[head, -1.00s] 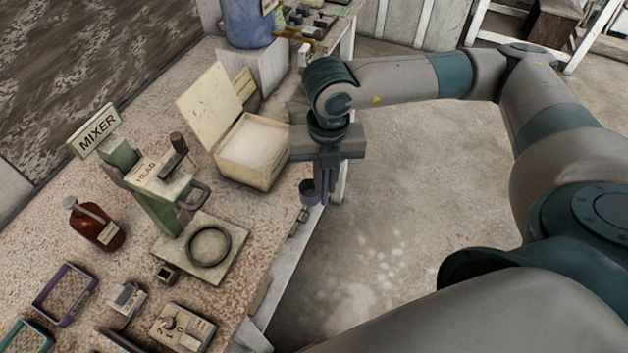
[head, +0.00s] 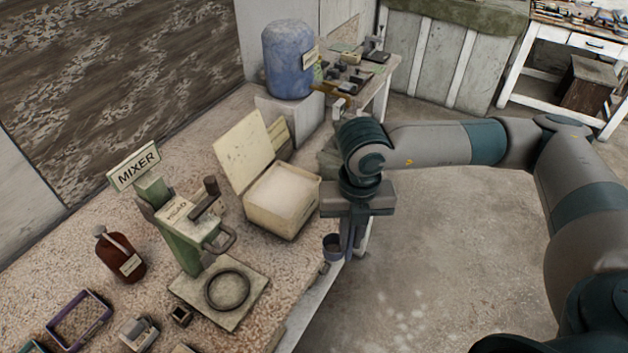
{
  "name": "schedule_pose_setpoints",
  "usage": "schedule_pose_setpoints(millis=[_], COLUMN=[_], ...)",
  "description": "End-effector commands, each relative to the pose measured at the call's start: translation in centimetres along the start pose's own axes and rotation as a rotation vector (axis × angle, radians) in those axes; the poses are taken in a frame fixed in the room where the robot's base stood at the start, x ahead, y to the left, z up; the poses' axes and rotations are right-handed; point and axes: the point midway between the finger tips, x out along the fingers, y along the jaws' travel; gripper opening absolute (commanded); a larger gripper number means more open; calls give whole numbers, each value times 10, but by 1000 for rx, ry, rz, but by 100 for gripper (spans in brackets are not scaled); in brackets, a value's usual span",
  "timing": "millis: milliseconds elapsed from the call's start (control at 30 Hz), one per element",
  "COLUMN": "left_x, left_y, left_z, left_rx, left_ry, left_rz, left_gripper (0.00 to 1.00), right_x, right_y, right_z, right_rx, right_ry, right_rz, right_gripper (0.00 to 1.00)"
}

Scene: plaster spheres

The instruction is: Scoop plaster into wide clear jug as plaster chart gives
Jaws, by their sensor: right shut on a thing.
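My right gripper (head: 350,238) points down beside the bench's right edge, just right of the plaster box. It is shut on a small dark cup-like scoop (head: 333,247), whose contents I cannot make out. The open plaster box (head: 283,199) is cream coloured, with its lid raised at the left and pale powder inside. The gripper is apart from the powder. I see no wide clear jug and no plaster chart in this view. My left gripper is not in view.
A green mixer (head: 181,234) with a ring on its base plate stands left of the box. A brown bottle (head: 121,254) and a purple tray (head: 78,320) are at the lower left. A blue barrel (head: 288,59) stands behind. The floor at the right is clear.

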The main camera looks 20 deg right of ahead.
Motion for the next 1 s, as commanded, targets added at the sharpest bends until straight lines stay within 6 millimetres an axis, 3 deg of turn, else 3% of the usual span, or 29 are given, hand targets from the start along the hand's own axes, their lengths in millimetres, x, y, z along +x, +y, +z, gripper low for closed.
schedule_pose_setpoints(millis=[267, 1000], left_x=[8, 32], left_y=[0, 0], left_z=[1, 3], left_rx=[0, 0], left_ry=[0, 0], left_rz=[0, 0], left_gripper=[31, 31], right_x=[3, 7], right_y=[5, 21], right_z=[2, 8], right_rx=[-368, -1744], right_ry=[0, -1], right_rz=[0, -3], right_gripper=[0, 0])
